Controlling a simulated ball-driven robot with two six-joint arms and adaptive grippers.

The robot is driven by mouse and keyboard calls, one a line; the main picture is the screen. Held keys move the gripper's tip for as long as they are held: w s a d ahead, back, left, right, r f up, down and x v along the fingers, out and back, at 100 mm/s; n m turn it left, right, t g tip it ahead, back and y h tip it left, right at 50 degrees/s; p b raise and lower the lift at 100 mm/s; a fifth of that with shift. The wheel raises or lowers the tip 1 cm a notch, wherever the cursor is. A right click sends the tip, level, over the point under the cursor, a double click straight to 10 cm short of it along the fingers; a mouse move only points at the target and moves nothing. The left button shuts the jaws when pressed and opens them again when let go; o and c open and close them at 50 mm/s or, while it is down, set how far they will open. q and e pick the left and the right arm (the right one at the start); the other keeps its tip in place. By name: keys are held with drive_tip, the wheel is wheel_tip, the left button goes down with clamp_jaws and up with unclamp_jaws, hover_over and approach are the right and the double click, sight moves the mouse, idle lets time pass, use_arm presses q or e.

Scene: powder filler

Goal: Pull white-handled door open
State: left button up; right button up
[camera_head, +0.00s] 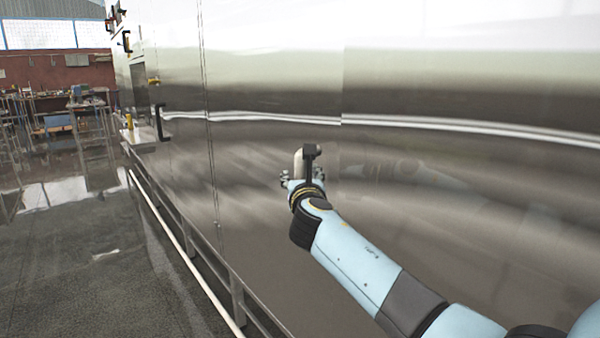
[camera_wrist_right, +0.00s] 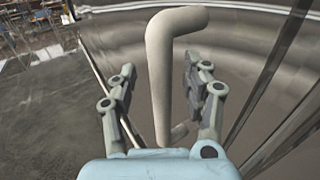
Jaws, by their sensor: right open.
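The white handle (camera_wrist_right: 160,85) is a bent, off-white bar in the right wrist view, standing out from the shiny metal door (camera_wrist_right: 230,45). In the head view a small part of the handle (camera_head: 298,163) shows just past my right gripper (camera_head: 298,178), and the rest is hidden. In the right wrist view my right gripper (camera_wrist_right: 158,85) is open, with one finger on each side of the handle's long part. A gap shows on both sides, so the fingers do not appear to press on it. My left gripper is not in view.
The reflective metal wall (camera_head: 440,200) fills the right side. A black handle (camera_head: 160,121) sits farther along it. A low rail (camera_head: 185,250) runs along the wall's foot. Open grey floor (camera_head: 80,270) lies to the left, with tables and frames behind.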

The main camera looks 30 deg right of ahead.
sight(300, 177)
drive_tip(key=shift+x, duration=1.7)
drive_tip(key=shift+s, duration=0.1)
drive_tip(key=shift+c, duration=0.3)
clamp_jaws()
drive_tip(key=shift+w+f, duration=0.2)
drive_tip(key=shift+f, duration=0.15)
